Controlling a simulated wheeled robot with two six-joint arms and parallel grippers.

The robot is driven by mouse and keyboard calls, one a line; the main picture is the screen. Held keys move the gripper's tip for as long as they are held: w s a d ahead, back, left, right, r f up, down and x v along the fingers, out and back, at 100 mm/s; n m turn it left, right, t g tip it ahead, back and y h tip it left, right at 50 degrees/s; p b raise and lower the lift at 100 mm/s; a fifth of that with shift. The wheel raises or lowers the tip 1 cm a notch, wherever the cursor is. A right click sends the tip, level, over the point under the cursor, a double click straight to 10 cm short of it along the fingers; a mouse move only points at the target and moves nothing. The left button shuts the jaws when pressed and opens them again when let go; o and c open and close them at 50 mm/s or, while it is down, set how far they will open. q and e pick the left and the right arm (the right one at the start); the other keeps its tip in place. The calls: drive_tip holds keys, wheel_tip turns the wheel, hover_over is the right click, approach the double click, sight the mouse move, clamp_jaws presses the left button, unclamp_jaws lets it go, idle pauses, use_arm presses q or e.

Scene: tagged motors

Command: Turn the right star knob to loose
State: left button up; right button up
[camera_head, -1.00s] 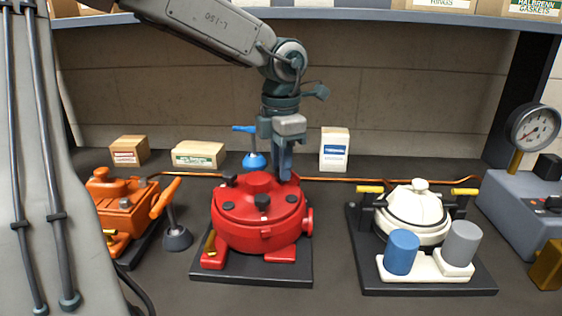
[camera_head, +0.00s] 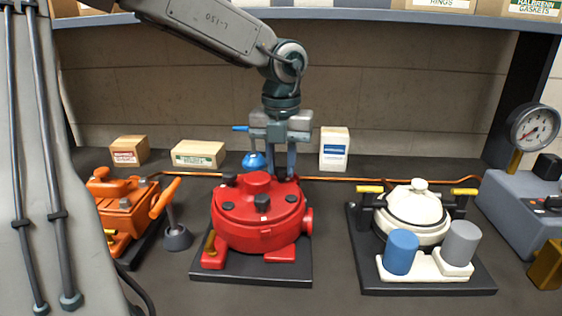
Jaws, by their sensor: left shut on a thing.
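The red round motor (camera_head: 255,232) sits on a dark base plate in the middle of the bench. Dark knobs show on it: one at its back left (camera_head: 229,179) and one at the front of its lid (camera_head: 262,201). My left gripper (camera_head: 281,175) points straight down at the back right of the red motor. Its two fingers show side by side and are shut on a dark knob, the right star knob (camera_head: 285,178), mostly hidden by the fingers and the motor lid. My right gripper is not in view.
An orange motor (camera_head: 122,208) and an orange-handled lever (camera_head: 167,196) stand at left. A white motor (camera_head: 414,213) with blue and grey cylinders stands at right. A gauge unit (camera_head: 530,200) is far right. Small boxes and a copper pipe lie behind.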

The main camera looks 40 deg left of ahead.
use_arm(q)
drive_tip(key=n, duration=0.4)
drive_tip(key=shift+s+f+n, duration=0.1)
drive_tip(key=shift+f+n, duration=0.05)
drive_tip(key=shift+n, duration=0.15)
drive_tip(key=n, duration=0.4)
drive_tip(key=shift+d, duration=0.1)
drive_tip(key=shift+n, duration=0.7)
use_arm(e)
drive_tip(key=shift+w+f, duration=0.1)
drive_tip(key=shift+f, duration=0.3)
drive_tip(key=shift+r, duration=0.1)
use_arm(q)
drive_tip(key=o, duration=1)
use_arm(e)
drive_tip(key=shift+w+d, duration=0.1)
